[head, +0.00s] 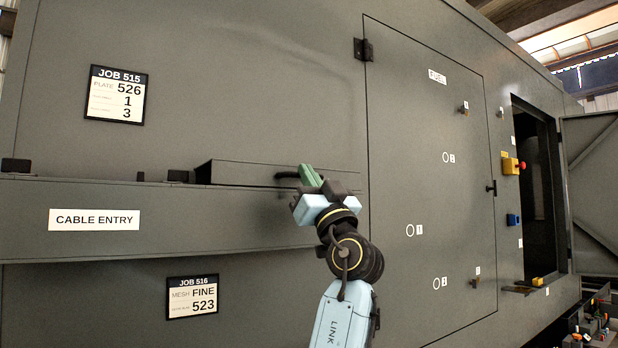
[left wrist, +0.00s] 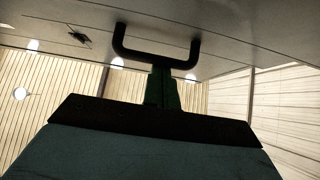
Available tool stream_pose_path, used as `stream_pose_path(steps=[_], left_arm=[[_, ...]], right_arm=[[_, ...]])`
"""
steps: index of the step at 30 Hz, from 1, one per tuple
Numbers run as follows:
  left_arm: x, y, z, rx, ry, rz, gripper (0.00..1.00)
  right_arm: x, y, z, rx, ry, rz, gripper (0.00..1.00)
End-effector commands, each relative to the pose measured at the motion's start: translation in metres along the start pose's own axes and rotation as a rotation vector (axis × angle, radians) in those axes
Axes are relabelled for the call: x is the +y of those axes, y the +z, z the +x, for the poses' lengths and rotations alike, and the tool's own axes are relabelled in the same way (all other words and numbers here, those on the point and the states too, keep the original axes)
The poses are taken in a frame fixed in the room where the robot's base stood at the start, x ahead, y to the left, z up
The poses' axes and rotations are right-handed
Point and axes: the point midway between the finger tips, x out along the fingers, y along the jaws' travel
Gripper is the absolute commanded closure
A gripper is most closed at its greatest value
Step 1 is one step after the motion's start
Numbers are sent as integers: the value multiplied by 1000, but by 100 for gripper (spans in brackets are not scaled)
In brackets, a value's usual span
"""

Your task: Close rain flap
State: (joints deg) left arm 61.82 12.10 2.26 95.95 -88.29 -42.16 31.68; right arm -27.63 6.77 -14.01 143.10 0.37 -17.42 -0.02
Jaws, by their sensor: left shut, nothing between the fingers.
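The rain flap seems to be the narrow dark grey panel (head: 240,173) jutting from the enclosure wall above the CABLE ENTRY label (head: 95,220); I cannot tell its exact angle. A black handle (head: 285,175) shows at its right part. My left gripper (head: 309,174), with green fingers, is shut and empty just right of the handle. In the left wrist view the U-shaped handle (left wrist: 120,45) hangs from a grey surface, and my shut fingers (left wrist: 165,72) reach up to its bar. I cannot tell whether they touch it. My right gripper is not in view.
A closed door panel (head: 425,180) with a hinge and numbered marks lies to the right. Beyond it are an open doorway (head: 535,185), a yellow box with a red button (head: 512,166) and an open door (head: 597,190). JOB 515 (head: 116,94) and JOB 516 (head: 192,297) plates are on the wall.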

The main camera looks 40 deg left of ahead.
Motion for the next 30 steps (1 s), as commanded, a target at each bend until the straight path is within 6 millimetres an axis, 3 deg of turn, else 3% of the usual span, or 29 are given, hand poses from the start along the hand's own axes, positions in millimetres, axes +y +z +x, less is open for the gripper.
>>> stream_pose_path(steps=[9, 24, 30], left_arm=[[0, 4, -3, -2, 0, 0, 100], [0, 5, -3, -6, 0, 1, 100], [-1, -7, 1, -3, -2, 1, 100]], right_arm=[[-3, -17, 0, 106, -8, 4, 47], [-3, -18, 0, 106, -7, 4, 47], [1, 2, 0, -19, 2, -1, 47]])
